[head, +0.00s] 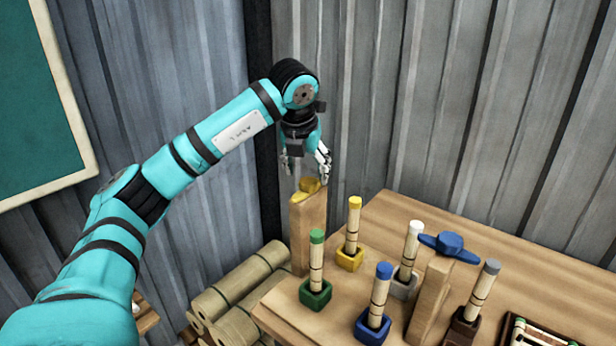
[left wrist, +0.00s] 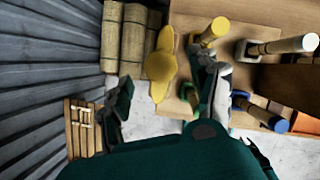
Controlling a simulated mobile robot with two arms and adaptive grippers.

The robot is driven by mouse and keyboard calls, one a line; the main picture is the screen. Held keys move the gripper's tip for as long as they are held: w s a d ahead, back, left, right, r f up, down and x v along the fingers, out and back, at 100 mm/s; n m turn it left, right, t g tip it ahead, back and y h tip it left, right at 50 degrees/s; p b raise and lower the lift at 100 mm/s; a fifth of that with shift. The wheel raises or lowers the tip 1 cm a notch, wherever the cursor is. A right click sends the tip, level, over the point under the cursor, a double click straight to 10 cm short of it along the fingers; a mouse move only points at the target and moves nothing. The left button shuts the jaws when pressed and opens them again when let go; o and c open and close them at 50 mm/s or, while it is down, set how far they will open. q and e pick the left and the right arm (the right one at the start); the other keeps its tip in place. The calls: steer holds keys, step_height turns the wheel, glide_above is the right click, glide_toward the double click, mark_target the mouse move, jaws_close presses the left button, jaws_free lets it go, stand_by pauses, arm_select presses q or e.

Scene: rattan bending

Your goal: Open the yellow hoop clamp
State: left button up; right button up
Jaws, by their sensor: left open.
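The yellow hoop clamp (head: 309,187) is a wing-shaped knob on top of an upright wooden post (head: 309,235) at the table's left corner. In the left wrist view the clamp (left wrist: 160,66) shows as a long yellow bar with a round hub, running up and down the picture. My left gripper (head: 306,168) points down just above it, open and empty, with its fingers spread to either side. In the left wrist view the clamp appears between the two fingers, slightly beyond them; whether they touch it, I cannot tell. My right gripper is not in view.
Several banded wooden rods stand in coloured bases on the table (head: 400,225), including a yellow-tipped one (head: 353,225) and a green-tipped one (head: 316,255) near the post. A blue clamp (head: 449,244) tops a second post. Rolled bundles (head: 235,285) lie left. A corrugated wall stands behind.

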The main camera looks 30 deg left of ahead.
arm_select(q)
steer(key=v, duration=0.8)
steer(key=shift+s+r, duration=0.15)
steer(key=shift+r, duration=0.15)
